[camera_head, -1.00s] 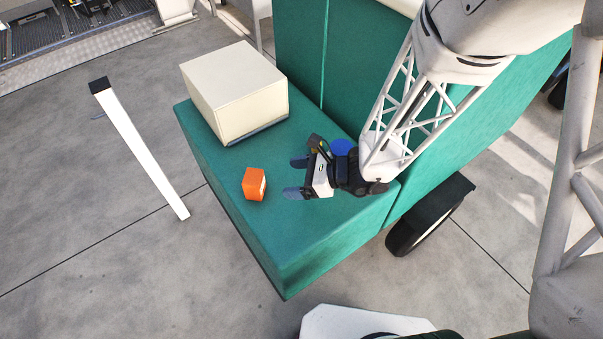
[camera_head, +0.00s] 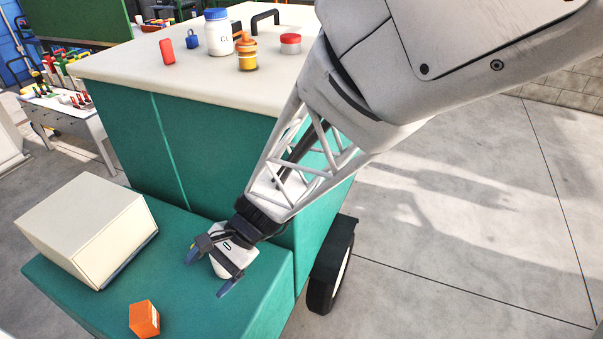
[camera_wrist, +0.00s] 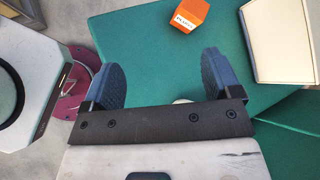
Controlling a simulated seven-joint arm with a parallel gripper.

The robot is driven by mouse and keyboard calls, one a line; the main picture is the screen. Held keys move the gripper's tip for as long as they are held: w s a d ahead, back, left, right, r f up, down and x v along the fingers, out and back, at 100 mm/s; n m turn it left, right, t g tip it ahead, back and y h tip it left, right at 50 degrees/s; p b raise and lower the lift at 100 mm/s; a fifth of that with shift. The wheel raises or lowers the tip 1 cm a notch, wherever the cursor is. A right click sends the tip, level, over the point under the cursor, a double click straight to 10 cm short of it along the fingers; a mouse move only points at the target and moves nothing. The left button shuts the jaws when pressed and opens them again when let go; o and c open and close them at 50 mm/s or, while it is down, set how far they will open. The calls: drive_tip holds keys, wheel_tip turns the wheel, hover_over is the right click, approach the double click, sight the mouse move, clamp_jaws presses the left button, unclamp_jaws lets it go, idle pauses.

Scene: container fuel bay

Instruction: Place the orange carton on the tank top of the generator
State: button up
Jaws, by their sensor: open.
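The orange carton (camera_head: 144,319) stands on the low green ledge (camera_head: 180,283) of the generator, near the bottom of the head view. It also shows at the top of the wrist view (camera_wrist: 190,14), with a printed label on one face. My gripper (camera_head: 205,274) is open and empty above the ledge, to the right of the carton and apart from it. In the wrist view its two blue fingers (camera_wrist: 162,80) are spread wide, with the carton beyond them. The generator's pale upper top (camera_head: 150,65) lies behind, higher than the ledge.
A cream box (camera_head: 85,225) sits on the ledge left of my gripper. A white jar (camera_head: 218,38), a yellow jar (camera_head: 247,57), a red-lidded tin (camera_head: 290,45), a red item (camera_head: 167,51) and a blue item (camera_head: 192,40) stand on the upper top. A black wheel (camera_head: 328,270) is at right.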

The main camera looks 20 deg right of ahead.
drive_tip(key=s+d+r+n+t+h, duration=0.2)
drive_tip(key=s+d+r+n+h, duration=0.1)
drive_tip(key=d+r, duration=0.5)
drive_tip(key=s+d+r+n+t+h, duration=0.2)
drive_tip(key=d+r+n+h, duration=0.4)
drive_tip(key=d, duration=0.6)
drive_tip(key=shift+s+d+r+t+h, duration=0.4)
drive_tip(key=shift+s+r+h, duration=0.25)
drive_tip(key=shift+r, duration=0.25)
